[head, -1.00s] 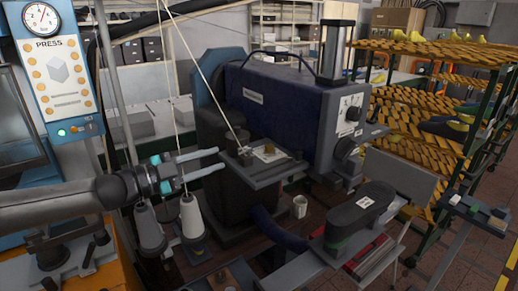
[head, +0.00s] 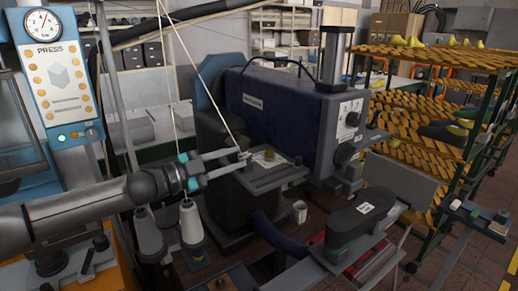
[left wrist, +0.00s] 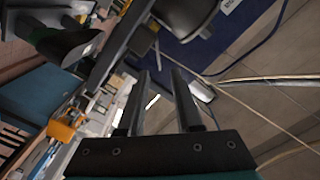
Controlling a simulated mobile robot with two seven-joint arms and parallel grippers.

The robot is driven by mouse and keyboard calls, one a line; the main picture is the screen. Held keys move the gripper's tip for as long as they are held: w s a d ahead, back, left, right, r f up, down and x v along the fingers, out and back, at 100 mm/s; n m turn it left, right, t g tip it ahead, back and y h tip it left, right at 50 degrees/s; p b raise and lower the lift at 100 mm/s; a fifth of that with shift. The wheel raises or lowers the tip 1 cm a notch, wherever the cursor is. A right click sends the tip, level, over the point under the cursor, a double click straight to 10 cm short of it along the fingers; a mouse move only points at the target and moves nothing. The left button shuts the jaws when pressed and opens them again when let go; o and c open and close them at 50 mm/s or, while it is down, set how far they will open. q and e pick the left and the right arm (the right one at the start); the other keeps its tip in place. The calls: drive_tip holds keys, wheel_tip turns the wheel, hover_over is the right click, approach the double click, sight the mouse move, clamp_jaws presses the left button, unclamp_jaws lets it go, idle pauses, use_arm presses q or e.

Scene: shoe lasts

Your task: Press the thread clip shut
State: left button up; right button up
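The thread clip (head: 243,155) is a small light piece at the left edge of the machine's work plate, where a taut thread ends. It is too small in the head view to tell its jaws. My left gripper (head: 241,160) has two pale fingers pointing right, with their tips at the clip. Contact cannot be told. In the left wrist view the left gripper (left wrist: 159,72) has a clear gap between its dark fingers. A pale block (left wrist: 203,90) beside the right finger, with thread near it, may be the clip. My right gripper is not in view.
The blue machine (head: 285,110) stands behind the plate (head: 275,180). A yellow-slatted rack (head: 420,105) stands farther right.

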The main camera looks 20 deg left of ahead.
use_arm(q)
drive_tip(key=p+x, duration=0.1)
drive_tip(key=x, duration=0.4)
drive_tip(key=shift+w+d+r+p, duration=0.1)
drive_tip(key=shift+w+d+p, duration=0.15)
drive_tip(key=shift+w+p, duration=0.1)
drive_tip(key=shift+x, duration=0.95)
clamp_jaws()
idle(0.6)
